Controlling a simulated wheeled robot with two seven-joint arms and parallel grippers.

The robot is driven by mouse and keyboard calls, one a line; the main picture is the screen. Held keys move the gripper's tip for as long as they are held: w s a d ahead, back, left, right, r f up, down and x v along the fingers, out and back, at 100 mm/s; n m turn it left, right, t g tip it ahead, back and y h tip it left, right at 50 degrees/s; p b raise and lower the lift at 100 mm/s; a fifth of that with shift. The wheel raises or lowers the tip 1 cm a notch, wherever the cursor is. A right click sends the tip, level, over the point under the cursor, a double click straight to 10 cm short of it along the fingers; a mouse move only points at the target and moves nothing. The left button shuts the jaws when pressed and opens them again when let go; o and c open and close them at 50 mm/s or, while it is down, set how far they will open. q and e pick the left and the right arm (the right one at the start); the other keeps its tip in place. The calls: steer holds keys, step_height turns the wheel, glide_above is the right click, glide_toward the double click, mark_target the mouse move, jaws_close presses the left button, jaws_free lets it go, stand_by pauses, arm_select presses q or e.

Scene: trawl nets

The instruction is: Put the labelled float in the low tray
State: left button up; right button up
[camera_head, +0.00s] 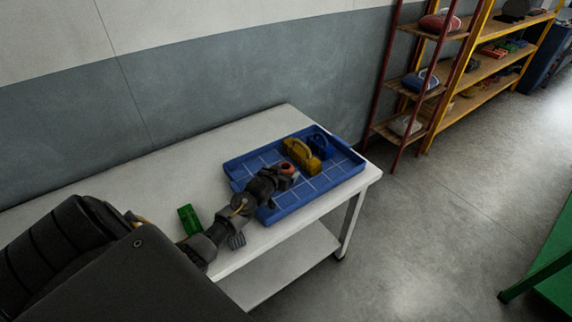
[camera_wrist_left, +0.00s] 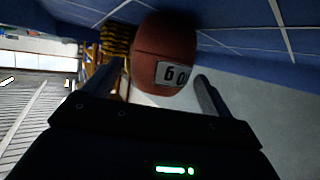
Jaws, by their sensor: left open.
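The labelled float (camera_wrist_left: 165,50) is brown-red with a white label reading "60" and sits between the two fingers of my left gripper (camera_wrist_left: 148,88) in the left wrist view. In the head view a small red part of the float (camera_head: 288,168) shows at the gripper's tip. My left gripper (camera_head: 284,180) is open, with its fingers on either side of the float. The low blue tray (camera_head: 318,191) lies on the white table, and the float appears to be at its floor, though the exact contact is hidden. My right gripper is not in view.
A yellow handled object (camera_head: 302,157) and a blue one (camera_head: 321,146) stand in the tray's back part. A green block (camera_head: 188,219) lies on the white table (camera_head: 215,150) left of the tray. Shelves (camera_head: 425,85) stand beyond; the tray's right part is clear.

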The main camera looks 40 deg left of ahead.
arm_select(q)
steer(key=p+v, duration=0.1)
steer(key=v, duration=0.1)
steer(key=shift+s+d+r+p, duration=0.1)
steer(key=shift+s+r+p, duration=0.1)
steer(key=shift+r+p, duration=0.2)
steer(key=shift+s+d+p, duration=0.15)
steer(key=shift+s+p, duration=0.35)
steer(key=shift+s, duration=0.2)
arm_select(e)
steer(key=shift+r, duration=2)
